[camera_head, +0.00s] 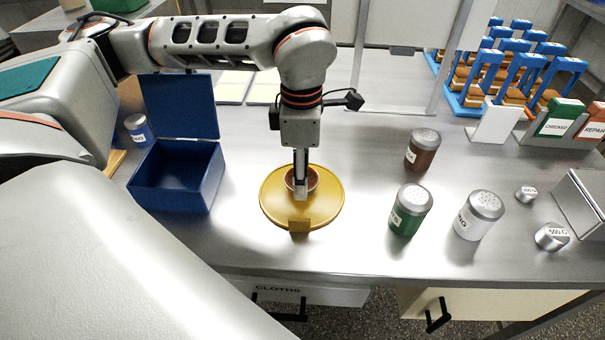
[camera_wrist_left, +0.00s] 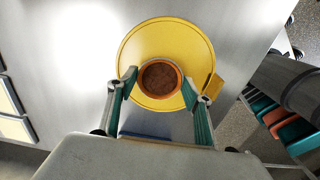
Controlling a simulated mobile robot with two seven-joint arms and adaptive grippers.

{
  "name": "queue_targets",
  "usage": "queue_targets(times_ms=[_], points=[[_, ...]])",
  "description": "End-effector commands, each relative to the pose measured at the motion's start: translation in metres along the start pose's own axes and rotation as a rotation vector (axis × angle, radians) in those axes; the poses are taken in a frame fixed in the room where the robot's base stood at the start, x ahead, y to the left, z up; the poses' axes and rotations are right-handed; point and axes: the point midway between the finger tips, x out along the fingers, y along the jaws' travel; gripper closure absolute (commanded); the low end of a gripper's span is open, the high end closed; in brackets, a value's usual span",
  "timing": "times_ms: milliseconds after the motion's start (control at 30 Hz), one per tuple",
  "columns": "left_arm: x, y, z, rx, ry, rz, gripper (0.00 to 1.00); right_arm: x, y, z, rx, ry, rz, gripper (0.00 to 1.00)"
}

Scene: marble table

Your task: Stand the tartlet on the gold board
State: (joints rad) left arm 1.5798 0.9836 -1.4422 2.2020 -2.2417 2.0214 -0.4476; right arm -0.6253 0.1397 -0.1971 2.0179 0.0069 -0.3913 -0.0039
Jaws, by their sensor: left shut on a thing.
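The gold board (camera_head: 272,207) is a round yellow plate with a small tab on its front edge, lying on the metal tabletop. It also shows in the left wrist view (camera_wrist_left: 150,35). The tartlet (camera_wrist_left: 160,78), a round orange-brown shell with a dark brown filling, is upright over the middle of the board. In the head view the tartlet (camera_head: 314,181) is partly hidden by my left gripper (camera_head: 301,188), which points straight down. My left gripper is shut on the tartlet, one finger on each side. I cannot tell whether its base touches the board. My right gripper is not in view.
An open blue box (camera_head: 178,178) stands left of the board. A brown shaker (camera_head: 421,150), a green shaker (camera_head: 409,210) and a white shaker (camera_head: 478,215) stand to the right, with metal weights (camera_head: 552,237) beyond. Blue racks (camera_head: 510,65) are at the back right.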

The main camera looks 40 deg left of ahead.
Motion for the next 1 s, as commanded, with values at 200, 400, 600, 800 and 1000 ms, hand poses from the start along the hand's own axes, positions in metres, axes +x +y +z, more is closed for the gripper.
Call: queue_targets(times_ms=[200, 400, 600, 800, 1000], points=[[0.007, 0.000, 0.000, 0.000, -0.002, 0.002, 0.73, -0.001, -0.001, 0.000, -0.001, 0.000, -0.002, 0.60], [0.009, 0.000, 0.000, 0.000, -0.001, 0.001, 0.73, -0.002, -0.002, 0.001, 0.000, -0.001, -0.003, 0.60], [0.010, 0.000, 0.000, 0.000, -0.001, 0.001, 0.33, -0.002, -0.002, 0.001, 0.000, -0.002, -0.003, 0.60], [0.010, 0.000, 0.000, 0.000, -0.001, 0.001, 0.33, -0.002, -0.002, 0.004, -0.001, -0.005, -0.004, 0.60], [-0.003, 0.001, 0.001, 0.000, -0.003, 0.004, 0.33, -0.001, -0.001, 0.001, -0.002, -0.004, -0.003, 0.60]])
